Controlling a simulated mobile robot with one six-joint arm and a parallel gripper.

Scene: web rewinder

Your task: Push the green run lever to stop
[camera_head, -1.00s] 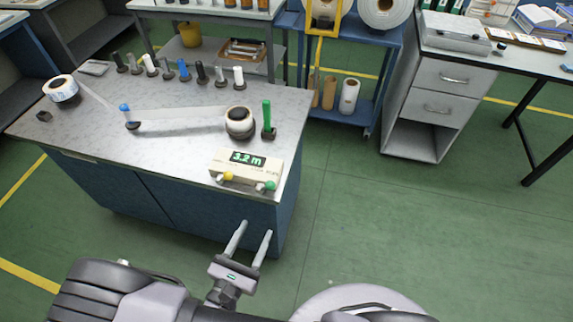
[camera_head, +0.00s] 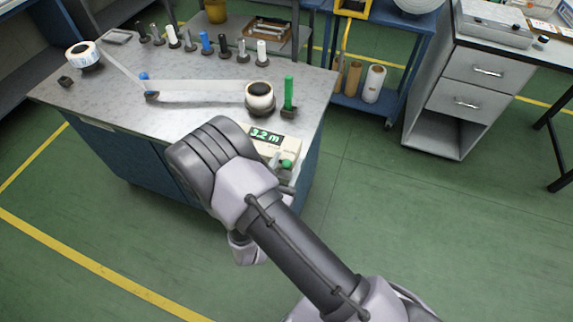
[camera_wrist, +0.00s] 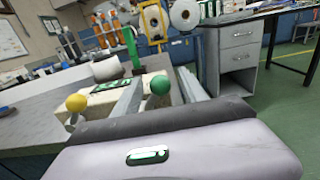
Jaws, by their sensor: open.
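The cream control box (camera_head: 288,146) shows "3.2 m" on its display and stands at the bench's front right corner. Its green-knobbed lever (camera_head: 287,164) is at the box's front. In the wrist view the green knob (camera_wrist: 159,85) appears between the two fingers of my gripper (camera_wrist: 159,76), which is open and empty; contact cannot be told. A yellow-knobbed lever (camera_wrist: 76,103) is left of the fingers; my arm hides it in the head view. My arm also hides most of the gripper there.
A tall green handle (camera_head: 288,92) stands behind the box, beside the wound roll (camera_head: 260,97). A white web runs left past a blue-topped post (camera_head: 145,78) to the supply roll (camera_head: 84,54). Several small spindles line the bench's back. Floor right of the bench (camera_head: 180,108) is clear.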

